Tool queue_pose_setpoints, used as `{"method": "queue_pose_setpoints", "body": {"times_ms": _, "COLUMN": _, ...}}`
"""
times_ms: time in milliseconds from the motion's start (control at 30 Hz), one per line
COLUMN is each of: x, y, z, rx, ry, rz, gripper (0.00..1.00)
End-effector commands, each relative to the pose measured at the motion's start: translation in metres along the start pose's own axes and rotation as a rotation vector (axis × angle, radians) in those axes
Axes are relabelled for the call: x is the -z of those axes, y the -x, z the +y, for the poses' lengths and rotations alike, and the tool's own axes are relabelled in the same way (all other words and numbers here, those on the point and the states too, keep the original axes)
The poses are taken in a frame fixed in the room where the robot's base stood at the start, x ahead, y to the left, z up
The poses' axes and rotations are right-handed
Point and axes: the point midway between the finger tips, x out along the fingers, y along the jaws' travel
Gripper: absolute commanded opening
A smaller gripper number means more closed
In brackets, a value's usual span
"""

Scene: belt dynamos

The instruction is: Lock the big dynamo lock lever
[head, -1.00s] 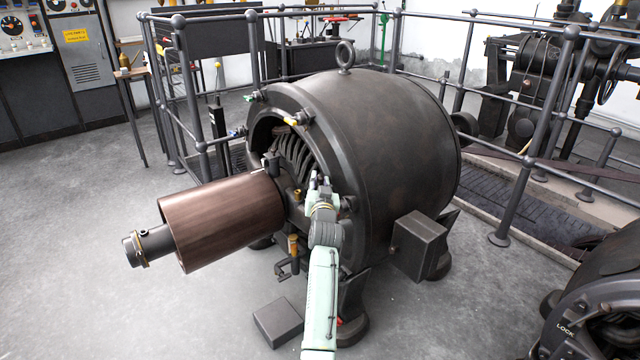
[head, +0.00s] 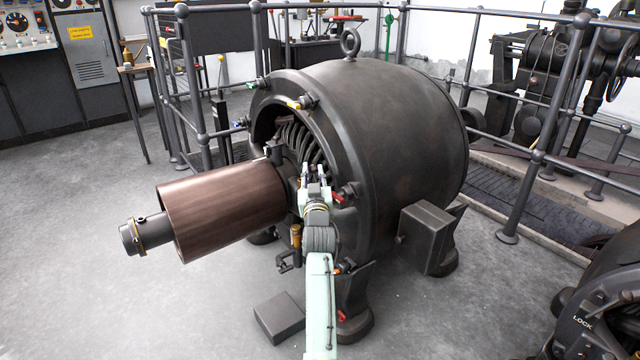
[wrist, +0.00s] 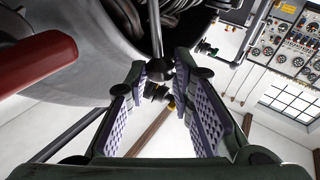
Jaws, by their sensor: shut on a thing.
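The big dynamo (head: 390,110) is a dark, rounded machine with an open front face and a brown cylinder on its shaft. My gripper (head: 314,174) is at the right part of that open face. In the wrist view my gripper (wrist: 166,85) has its two padded fingers around a dark rod with a rounded end, which I take as the lock lever (wrist: 187,64). The fingers are shut on it near their tips. In the head view my gripper and arm hide the lever.
The brown cylinder (head: 222,210) sticks out left of my gripper. A red handle (head: 345,194) is close on its right and also shows large in the wrist view (wrist: 32,55). Railings (head: 537,155) stand behind. A second dynamo marked LOCK (head: 590,315) is at lower right.

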Motion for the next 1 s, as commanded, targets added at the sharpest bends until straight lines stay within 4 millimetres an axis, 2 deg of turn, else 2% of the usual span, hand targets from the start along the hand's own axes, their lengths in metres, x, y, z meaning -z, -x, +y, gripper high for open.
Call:
{"method": "queue_pose_setpoints", "body": {"times_ms": 33, "x": -0.013, "y": 0.005, "z": -0.003, "rx": 0.003, "ry": 0.037, "rz": 0.026, "gripper": 0.00}}
{"method": "queue_pose_setpoints", "body": {"times_ms": 400, "x": -0.020, "y": 0.023, "z": -0.029, "rx": 0.038, "ry": 0.306, "rz": 0.200, "gripper": 0.00}}
{"method": "queue_pose_setpoints", "body": {"times_ms": 700, "x": -0.027, "y": 0.032, "z": -0.043, "rx": 0.039, "ry": 0.294, "rz": 0.193, "gripper": 0.00}}
{"method": "queue_pose_setpoints", "body": {"times_ms": 1000, "x": -0.033, "y": 0.035, "z": -0.048, "rx": 0.039, "ry": 0.294, "rz": 0.189, "gripper": 0.00}}
